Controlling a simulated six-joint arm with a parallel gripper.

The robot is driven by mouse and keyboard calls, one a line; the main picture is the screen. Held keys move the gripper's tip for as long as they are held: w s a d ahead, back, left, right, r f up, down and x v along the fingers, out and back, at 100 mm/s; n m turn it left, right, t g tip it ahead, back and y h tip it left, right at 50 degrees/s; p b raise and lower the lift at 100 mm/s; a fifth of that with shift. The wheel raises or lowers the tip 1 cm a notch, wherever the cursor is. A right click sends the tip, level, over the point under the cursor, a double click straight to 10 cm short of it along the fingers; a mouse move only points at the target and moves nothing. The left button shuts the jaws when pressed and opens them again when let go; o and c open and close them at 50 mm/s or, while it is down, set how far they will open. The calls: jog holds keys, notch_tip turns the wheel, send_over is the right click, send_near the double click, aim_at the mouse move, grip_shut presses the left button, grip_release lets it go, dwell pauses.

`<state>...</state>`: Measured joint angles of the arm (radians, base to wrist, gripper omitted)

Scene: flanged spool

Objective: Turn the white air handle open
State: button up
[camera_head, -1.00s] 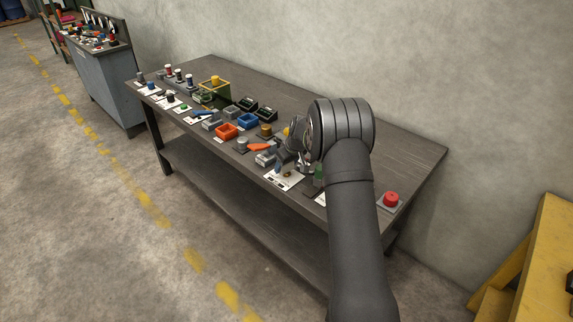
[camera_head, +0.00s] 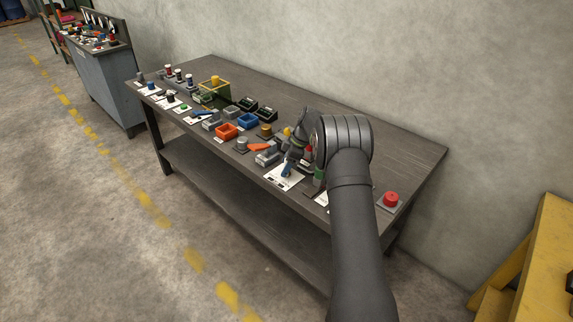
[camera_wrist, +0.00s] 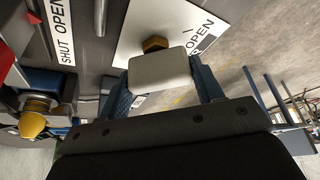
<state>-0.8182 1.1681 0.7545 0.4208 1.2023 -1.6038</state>
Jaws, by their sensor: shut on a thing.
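The white air handle (camera_wrist: 160,73) lies between the two blue fingers of my gripper (camera_wrist: 163,80) in the wrist view, and the gripper is shut on it. A brass hex nut (camera_wrist: 155,43) shows just beyond the handle, on a white plate (camera_wrist: 140,20) marked OPEN. The handle lies across the picture below the OPEN lettering. In the head view the plate (camera_head: 287,182) is near the table's front edge and my gripper (camera_head: 288,168) stands over it. The handle is hidden there.
A SHUT OPEN label (camera_wrist: 60,30) and a yellow knob (camera_wrist: 31,125) lie left of the gripper in the wrist view. A red button (camera_head: 391,199) is at the right.

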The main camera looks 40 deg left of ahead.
jog(key=shift+n, duration=0.6)
jog(key=shift+h, duration=0.3)
jog(key=o, duration=1)
jog(key=v, duration=1.7)
jog(key=shift+w+d+r, duration=0.15)
jog(key=shift+w+d, duration=0.05)
jog(key=shift+w, duration=0.05)
jog(key=x, duration=1.7)
jog(key=shift+s+a+f, duration=0.2)
jog(key=shift+s, duration=0.05)
jog(key=shift+r, duration=0.1)
